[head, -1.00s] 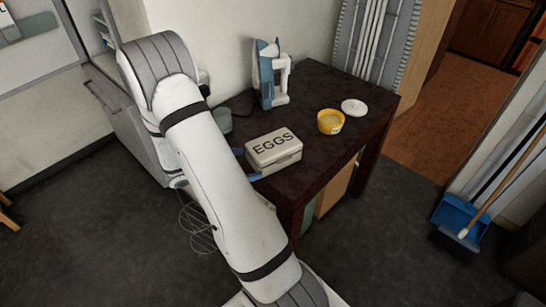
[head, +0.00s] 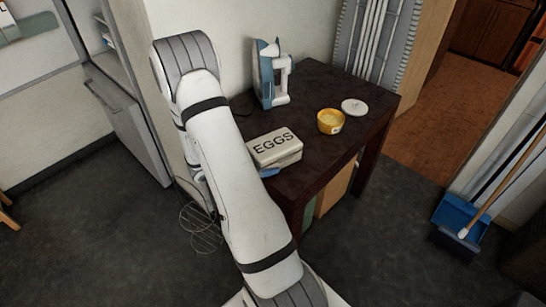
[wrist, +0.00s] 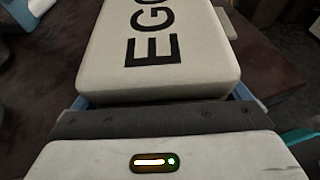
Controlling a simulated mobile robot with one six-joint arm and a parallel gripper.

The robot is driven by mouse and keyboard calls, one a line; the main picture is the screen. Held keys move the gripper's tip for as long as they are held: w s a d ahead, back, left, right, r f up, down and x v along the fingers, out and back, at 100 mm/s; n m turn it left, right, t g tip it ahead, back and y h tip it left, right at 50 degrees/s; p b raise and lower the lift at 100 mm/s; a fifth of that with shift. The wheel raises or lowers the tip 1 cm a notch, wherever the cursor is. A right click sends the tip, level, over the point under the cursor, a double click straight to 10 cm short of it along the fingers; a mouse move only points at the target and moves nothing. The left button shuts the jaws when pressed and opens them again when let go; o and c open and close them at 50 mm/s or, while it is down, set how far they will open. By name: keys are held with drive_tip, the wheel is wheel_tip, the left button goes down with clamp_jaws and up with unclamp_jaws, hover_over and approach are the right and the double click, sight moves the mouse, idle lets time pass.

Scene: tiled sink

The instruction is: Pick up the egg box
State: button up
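The egg box (head: 277,155) is a cream, closed carton with "EGGS" in dark letters on its lid. It sits at the left front part of the dark table. In the wrist view the egg box (wrist: 160,60) fills the upper middle, close in front of my gripper (wrist: 161,98). Blue finger parts show at both its left and right sides. In the head view one blue finger of my gripper (head: 269,172) shows low at the box's near side; my arm hides the rest. I cannot tell whether the fingers press on the box.
A wall is behind the table. A blue dustpan (head: 459,215) is at the right.

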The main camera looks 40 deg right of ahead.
drive_tip(key=shift+r, duration=0.1)
drive_tip(key=c, duration=0.6)
